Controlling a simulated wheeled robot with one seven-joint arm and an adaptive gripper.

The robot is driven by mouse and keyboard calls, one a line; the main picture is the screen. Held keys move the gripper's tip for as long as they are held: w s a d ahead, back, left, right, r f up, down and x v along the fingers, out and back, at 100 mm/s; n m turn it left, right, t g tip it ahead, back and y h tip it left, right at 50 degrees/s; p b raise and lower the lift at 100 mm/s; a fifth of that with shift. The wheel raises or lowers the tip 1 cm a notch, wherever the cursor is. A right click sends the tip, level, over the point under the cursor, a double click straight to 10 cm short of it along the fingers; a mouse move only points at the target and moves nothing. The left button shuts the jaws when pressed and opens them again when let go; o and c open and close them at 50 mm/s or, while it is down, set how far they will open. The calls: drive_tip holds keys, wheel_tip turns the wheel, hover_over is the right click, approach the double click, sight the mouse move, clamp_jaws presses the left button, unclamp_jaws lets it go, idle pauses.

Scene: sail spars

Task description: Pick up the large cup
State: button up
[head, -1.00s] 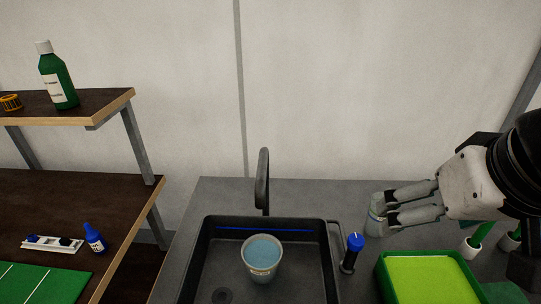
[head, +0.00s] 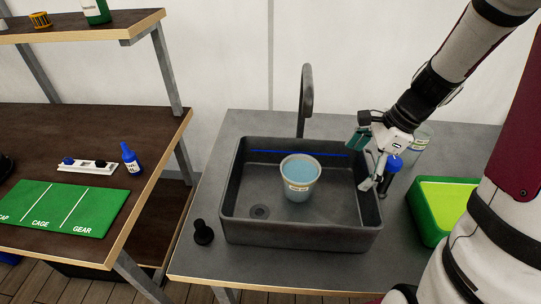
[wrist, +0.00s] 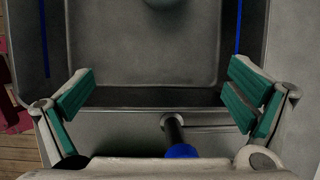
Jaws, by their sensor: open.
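A pale grey cup (head: 299,178) with a label and a blue inside stands upright in the dark sink (head: 300,232). I take it as the large cup. In the wrist view only a small part of a rounded teal-grey shape (wrist: 172,3) shows at the top edge, probably this cup. My gripper (head: 362,162) is open and empty above the sink's right rim, to the right of the cup and apart from it.
A blue-topped dark cylinder (head: 391,172) stands beside the sink, close under my gripper. A clear container (head: 417,140) is partly hidden behind the gripper. The faucet (head: 305,100) rises behind the sink. A green tray (head: 429,212) lies right; a small black knob (head: 203,232) stands front left.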

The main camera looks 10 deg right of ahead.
drive_tip(key=f, duration=0.2)
drive_tip(key=p, duration=0.1)
approach(300, 171)
drive_tip(key=shift+m, duration=0.4)
drive_tip(key=s+f, duration=0.1)
drive_tip(key=s+a+f, duration=0.1)
drive_tip(key=s, duration=0.1)
drive_tip(key=shift+s+a+f, duration=0.1)
drive_tip(key=shift+s+f, duration=0.1)
drive_tip(key=shift+s, duration=0.05)
drive_tip(key=a, duration=0.2)
drive_tip(key=shift+w+a+p, duration=0.3)
drive_tip(key=shift+w+p, duration=0.1)
drive_tip(key=shift+x, duration=1.55)
drive_tip(key=c, duration=1.6)
